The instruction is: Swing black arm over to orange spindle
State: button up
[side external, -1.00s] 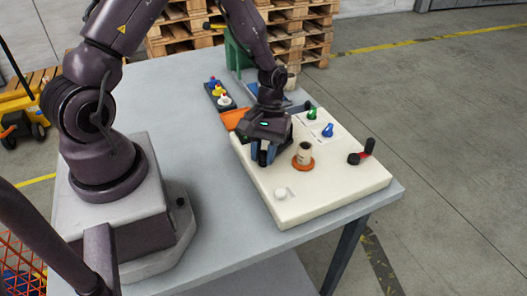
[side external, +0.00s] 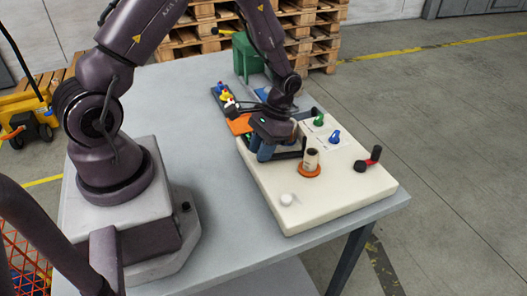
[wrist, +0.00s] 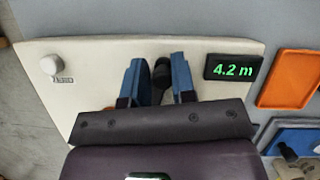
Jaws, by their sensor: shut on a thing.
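The white panel (side external: 300,205) carries the orange spindle (side external: 310,170), an orange-based post with a pale core and dark top. The black arm (side external: 290,155) is a thin bar at the panel's left side, reaching from my gripper toward the spindle's back left; it looks apart from the spindle. My gripper (side external: 265,151) points down with blue fingers, left of the spindle. In the wrist view my gripper (wrist: 160,82) is shut on the arm's black knob (wrist: 162,72) between its fingers.
A white knob (side external: 286,199) sits at the panel's front, green (side external: 319,119) and blue (side external: 335,136) knobs at its back, and a red-and-black crank (side external: 368,160) at right. The display (wrist: 233,67) reads 4.2 m. An orange tray (wrist: 290,80) lies beside the panel.

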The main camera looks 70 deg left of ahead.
aim_at(280, 152)
jog(key=shift+w+a+m+y, duration=0.3)
jog(key=shift+a+m+y, duration=0.4)
jog(key=shift+m, duration=0.6)
jog(key=shift+w+a, duration=0.1)
jog(key=shift+a, duration=0.1)
grip_shut()
jog(key=o, duration=0.8)
grip_release()
jog(key=shift+d, duration=0.1)
jog(key=shift+r, duration=0.1)
jog(key=v, duration=1.2)
jog(key=shift+r, duration=0.4)
